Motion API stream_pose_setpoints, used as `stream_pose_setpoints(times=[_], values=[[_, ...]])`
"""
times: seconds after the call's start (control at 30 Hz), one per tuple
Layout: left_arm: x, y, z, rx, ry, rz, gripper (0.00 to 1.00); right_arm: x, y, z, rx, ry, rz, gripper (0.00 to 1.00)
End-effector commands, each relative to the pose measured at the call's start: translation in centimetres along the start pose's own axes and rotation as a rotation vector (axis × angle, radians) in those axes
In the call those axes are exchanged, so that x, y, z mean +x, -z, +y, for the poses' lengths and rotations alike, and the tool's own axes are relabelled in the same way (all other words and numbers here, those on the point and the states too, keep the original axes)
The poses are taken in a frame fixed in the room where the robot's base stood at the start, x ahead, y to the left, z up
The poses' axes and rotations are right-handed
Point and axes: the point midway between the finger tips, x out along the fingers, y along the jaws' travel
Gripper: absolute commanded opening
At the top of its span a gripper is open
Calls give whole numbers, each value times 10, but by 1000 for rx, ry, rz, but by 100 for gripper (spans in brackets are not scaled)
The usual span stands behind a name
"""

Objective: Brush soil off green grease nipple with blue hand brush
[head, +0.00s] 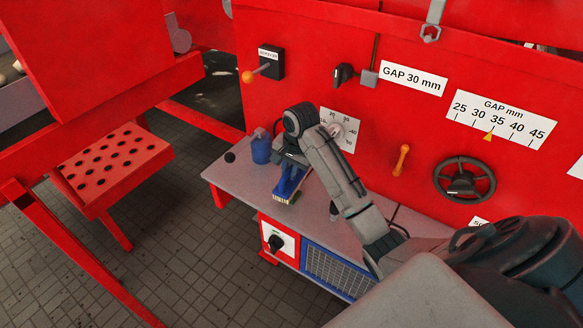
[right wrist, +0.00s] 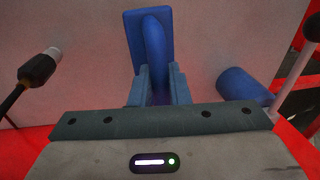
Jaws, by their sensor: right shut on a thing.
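The blue hand brush (head: 288,184) has pale bristles along its lower edge and is at the grey shelf. I cannot tell whether the bristles touch the shelf. My right gripper (head: 291,163) comes down on the brush from above and is shut on its handle. In the right wrist view the blue brush (right wrist: 150,32) extends away from between the fingers of my right gripper (right wrist: 156,84). I cannot make out a green grease nipple or soil on it in either view. My left gripper is not in view.
A blue cup (head: 261,150) stands on the grey shelf (head: 232,174) left of the brush, with a small black knob near the left edge. A dark cable with a metal tip (right wrist: 46,62) shows in the wrist view. The red machine panel (head: 300,25) rises behind with levers and a handwheel (head: 464,181).

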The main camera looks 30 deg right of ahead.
Motion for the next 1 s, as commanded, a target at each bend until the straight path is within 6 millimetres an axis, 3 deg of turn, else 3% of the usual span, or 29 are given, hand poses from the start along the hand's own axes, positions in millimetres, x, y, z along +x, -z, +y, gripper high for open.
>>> stream_pose_setpoints(times=[1.0], values=[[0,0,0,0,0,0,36,-11,1,-2,0,0,1,0]])
